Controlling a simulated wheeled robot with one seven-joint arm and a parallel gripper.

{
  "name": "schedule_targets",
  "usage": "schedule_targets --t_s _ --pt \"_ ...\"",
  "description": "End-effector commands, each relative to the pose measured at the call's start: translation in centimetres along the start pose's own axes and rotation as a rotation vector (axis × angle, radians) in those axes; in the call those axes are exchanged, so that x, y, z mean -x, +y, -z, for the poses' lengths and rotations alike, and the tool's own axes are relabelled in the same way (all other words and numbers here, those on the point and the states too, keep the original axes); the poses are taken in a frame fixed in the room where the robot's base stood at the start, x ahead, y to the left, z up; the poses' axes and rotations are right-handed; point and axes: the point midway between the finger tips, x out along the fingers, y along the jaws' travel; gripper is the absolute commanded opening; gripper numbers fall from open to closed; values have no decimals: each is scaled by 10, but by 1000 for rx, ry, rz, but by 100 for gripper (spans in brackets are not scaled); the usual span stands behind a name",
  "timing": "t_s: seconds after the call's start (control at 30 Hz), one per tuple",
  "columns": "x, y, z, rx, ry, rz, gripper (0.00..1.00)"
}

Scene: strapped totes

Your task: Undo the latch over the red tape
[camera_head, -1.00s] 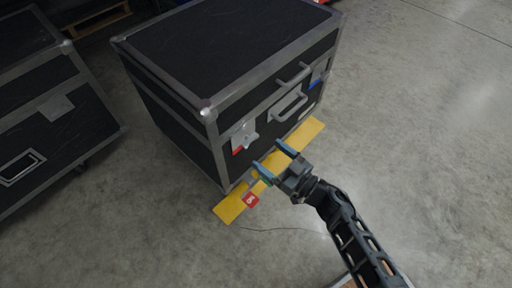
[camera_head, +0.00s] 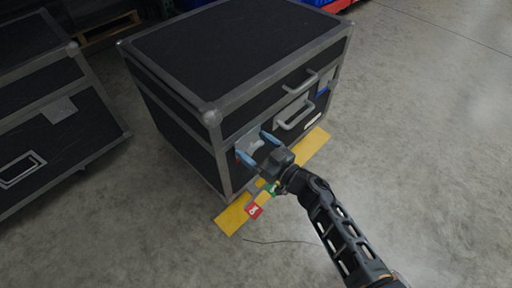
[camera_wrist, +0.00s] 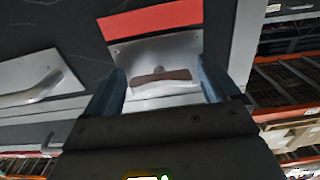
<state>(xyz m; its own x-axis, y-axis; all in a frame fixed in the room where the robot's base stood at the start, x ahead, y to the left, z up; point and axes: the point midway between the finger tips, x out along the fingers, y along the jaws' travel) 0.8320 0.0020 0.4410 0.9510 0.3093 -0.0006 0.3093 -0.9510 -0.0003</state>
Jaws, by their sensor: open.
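The latch is a pale metal plate with a raised tab, on the front of the black case (camera_head: 165,115). In the head view the latch (camera_head: 257,146) shows between my fingers; in the wrist view its plate (camera_wrist: 135,54) is seen close up.
A grey handle (camera_head: 295,117) sits right of the latch, with a second latch and blue tape (camera_head: 323,88) beyond. A yellow floor strip (camera_head: 313,143) with a red tag (camera_head: 254,210) lies before the case. Another case (camera_head: 50,135) stands left. The floor at right is clear.

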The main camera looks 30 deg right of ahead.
Motion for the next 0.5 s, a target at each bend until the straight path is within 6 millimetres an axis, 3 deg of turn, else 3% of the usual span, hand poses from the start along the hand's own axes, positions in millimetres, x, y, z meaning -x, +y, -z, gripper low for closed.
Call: schedule_targets --t_s 0.07,0.5 --pt "0 0 0 0 0 0 89" --pt "0 0 0 0 0 0 47"
